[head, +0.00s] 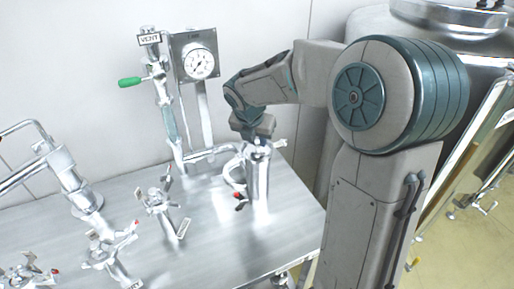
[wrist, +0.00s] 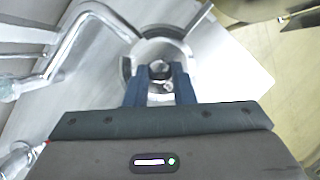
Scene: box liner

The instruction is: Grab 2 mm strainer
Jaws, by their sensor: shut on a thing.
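A shiny metal cylindrical housing (head: 259,182) stands upright on the steel table (head: 218,233), right of centre in the head view. In the wrist view its round open rim (wrist: 133,52) surrounds a small round metal knob (wrist: 158,70), which I take to be the top of the strainer. My gripper (wrist: 160,86) points down into the opening and its two blue-grey fingers are shut on this knob. In the head view my gripper (head: 257,138) is directly over the housing's top. The strainer's body is hidden inside the housing, and no 2 mm mark can be read.
A pressure gauge (head: 200,63) and a pipe with a VENT tag (head: 149,39) and green handle (head: 131,81) rise behind the table. Clamps (head: 161,200) and pipework (head: 70,178) are to the left. A large tank (head: 450,20) stands at the right.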

